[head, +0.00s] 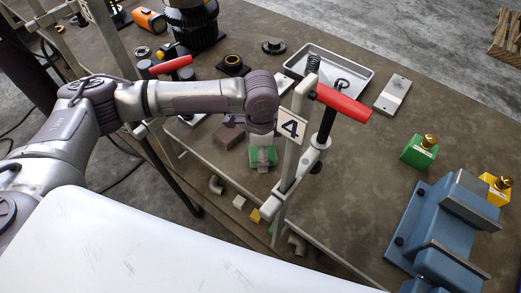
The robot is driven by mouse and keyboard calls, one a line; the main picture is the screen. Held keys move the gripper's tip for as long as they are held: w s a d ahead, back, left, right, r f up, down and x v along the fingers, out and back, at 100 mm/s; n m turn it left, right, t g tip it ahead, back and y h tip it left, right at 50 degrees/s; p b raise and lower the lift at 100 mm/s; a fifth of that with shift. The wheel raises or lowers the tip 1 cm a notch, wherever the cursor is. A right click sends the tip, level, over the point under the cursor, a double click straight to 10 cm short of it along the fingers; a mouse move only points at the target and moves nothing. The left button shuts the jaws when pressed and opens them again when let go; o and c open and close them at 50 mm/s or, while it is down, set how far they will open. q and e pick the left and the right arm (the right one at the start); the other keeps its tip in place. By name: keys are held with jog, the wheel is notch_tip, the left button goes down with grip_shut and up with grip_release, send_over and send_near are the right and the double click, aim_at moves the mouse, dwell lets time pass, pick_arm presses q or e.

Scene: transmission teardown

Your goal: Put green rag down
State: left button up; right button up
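My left arm reaches in from the left over the brown table (340,205), and its wrist bends down beside the "4" plate. My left gripper (262,142) points down and is small and partly hidden under the wrist. A green piece (263,158), which may be the green rag, shows right below the gripper, near the table's front edge. I cannot tell whether the fingers are closed on it or whether it touches the table. My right gripper is not in view.
A clamp post with a "4" plate (291,127) and red handle (343,104) stands just right of the gripper. A metal tray (360,80) lies behind. A green block (418,152), yellow block (494,189) and blue vise (440,235) are at right. Mid-right table is clear.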

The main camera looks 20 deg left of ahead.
pick_arm(q)
jog(key=shift+r, duration=0.3)
notch_tip(320, 180, up, 12)
jog(key=b, duration=0.2)
jog(key=shift+f, duration=0.2)
dwell(0.4)
